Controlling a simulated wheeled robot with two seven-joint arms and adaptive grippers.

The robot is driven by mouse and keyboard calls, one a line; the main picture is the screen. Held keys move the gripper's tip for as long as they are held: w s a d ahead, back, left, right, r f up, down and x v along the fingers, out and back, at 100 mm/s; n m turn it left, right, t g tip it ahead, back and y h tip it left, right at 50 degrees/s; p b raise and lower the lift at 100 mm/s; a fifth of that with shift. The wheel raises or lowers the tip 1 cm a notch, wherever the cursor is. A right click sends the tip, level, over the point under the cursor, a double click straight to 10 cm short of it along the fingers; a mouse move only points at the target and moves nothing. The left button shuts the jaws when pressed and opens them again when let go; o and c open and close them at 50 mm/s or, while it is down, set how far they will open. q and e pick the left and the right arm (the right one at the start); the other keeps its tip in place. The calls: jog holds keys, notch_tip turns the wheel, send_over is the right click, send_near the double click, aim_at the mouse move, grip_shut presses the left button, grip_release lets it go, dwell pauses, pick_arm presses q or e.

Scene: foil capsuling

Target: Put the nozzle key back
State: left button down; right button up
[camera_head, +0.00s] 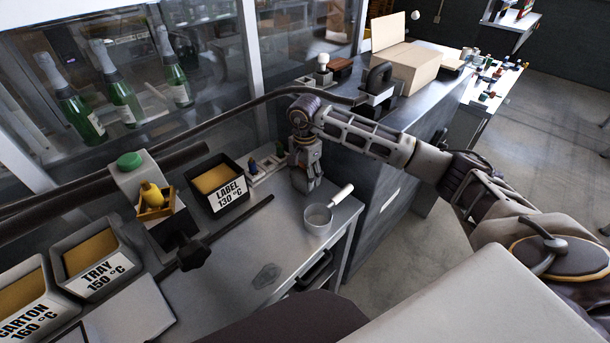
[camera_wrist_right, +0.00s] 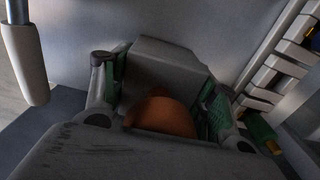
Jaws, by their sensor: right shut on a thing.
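My right gripper (camera_head: 306,184) points down over the bench, just right of the small slotted rack (camera_head: 266,172). In the right wrist view its fingers (camera_wrist_right: 163,100) have green pads and are shut on a rounded orange-brown thing (camera_wrist_right: 165,117), which I take to be the nozzle key. A grey block (camera_wrist_right: 165,70) shows just behind it; I cannot tell whether it belongs to the held thing. The key's lower end is hidden, and the head view does not show it clearly. The pale rack (camera_wrist_right: 275,75) runs along the right of the wrist view. My left gripper is not in view.
A small pan (camera_head: 317,222) with a white handle stands close in front of the right gripper. The LABEL bin (camera_head: 228,203) is left of the rack. TRAY (camera_head: 100,280) and CARTON (camera_head: 35,318) bins are further left. A raised dark counter (camera_head: 350,180) stands to the right.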

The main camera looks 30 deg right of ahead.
jog(key=shift+f, duration=0.1)
jog(key=o, duration=1.2)
jog(key=shift+r, duration=0.6)
notch_tip(320, 180, up, 9)
jog(key=shift+f, duration=0.15)
notch_tip(320, 180, up, 2)
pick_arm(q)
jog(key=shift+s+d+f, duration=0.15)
